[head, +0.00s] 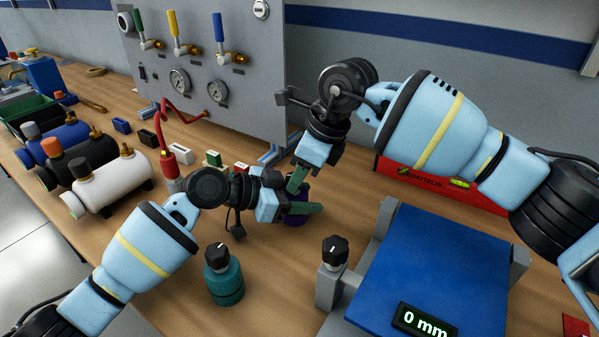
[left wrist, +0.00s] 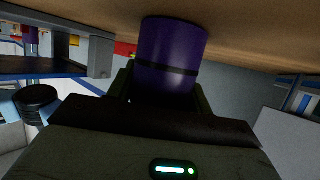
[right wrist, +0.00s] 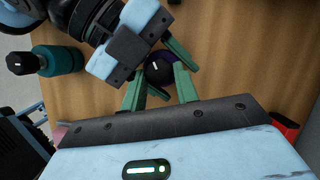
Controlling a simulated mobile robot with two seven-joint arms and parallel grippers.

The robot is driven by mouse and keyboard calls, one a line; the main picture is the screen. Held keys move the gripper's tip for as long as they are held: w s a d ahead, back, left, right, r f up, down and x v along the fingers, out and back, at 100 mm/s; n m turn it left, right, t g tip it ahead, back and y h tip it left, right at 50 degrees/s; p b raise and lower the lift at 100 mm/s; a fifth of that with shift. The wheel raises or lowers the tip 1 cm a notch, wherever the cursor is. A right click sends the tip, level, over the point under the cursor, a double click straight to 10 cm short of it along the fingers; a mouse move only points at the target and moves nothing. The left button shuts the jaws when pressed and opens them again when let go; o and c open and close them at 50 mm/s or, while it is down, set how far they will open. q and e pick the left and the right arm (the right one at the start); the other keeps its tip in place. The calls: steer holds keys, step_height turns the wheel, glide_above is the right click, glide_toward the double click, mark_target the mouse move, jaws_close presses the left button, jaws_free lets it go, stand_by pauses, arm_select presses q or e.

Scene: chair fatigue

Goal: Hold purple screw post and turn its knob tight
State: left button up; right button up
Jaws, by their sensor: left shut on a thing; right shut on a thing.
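The purple screw post (head: 297,219) stands on the wooden table, mostly hidden behind both grippers in the head view. Its purple body (left wrist: 172,50) fills the middle of the left wrist view. My left gripper (head: 300,209) comes in low from the left and is shut on this body. The post's black knob (right wrist: 159,67), with a white mark, shows in the right wrist view. My right gripper (right wrist: 160,72) reaches down from above with its green fingers on either side of the knob, shut on it. The knob is hidden in the head view.
A teal post with a black knob (head: 223,284) stands at the front. A blue-topped gauge stand (head: 433,262) reading 0 mm is to the right. A grey valve panel (head: 215,75) stands behind. Several cylinders, including a white one (head: 113,187), lie at left.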

steer(key=o, duration=1)
steer(key=shift+c, duration=0.2)
steer(key=shift+s, duration=0.1)
steer(key=shift+v, duration=4.05)
